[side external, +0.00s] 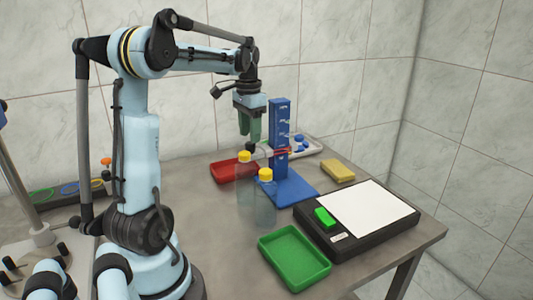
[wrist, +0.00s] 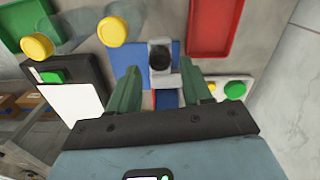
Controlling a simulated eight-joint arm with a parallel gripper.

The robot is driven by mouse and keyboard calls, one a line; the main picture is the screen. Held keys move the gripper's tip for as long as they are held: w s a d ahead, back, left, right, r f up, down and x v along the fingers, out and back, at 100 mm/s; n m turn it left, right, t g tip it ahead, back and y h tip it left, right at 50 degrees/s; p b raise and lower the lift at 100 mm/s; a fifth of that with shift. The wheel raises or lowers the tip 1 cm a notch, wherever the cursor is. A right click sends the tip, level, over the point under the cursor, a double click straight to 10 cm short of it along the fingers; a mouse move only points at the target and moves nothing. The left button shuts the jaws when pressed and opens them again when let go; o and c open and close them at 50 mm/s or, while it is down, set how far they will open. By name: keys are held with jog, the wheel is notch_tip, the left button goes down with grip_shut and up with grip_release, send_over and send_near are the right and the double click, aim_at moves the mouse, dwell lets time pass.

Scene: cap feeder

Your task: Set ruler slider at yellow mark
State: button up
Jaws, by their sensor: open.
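The ruler (side external: 280,128) is a tall blue post with pale markings, standing upright on a flat blue base (side external: 290,188). A pale slider (side external: 265,150) juts from the post low down, with red lines beside it. In the wrist view the slider (wrist: 160,78) appears as a grey piece with a dark round opening, between the finger ends. I cannot make out the yellow mark. My gripper (side external: 250,138) has green fingers, points down, and is open just left of the post, close above the slider. In the wrist view its fingers (wrist: 160,80) are apart; contact with the slider cannot be told.
Two clear bottles with yellow caps (side external: 244,156) (side external: 265,174) stand in front of the ruler. A red tray (side external: 214,176) lies behind, a green tray (side external: 295,287) in front.

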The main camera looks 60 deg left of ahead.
jog(key=shift+r, duration=2.25)
jog(key=shift+w+d, duration=0.1)
jog(key=shift+d, duration=0.2)
jog(key=s+d+f+m+t, duration=0.1)
jog(key=d+f+t, duration=0.2)
jog(key=d, duration=1.1)
jog(key=d+f+t, duration=0.4)
jog(key=d, duration=1)
jog(key=shift+s+f+m, duration=0.3)
jog(key=shift+s+m, duration=0.05)
jog(key=shift+m, duration=0.05)
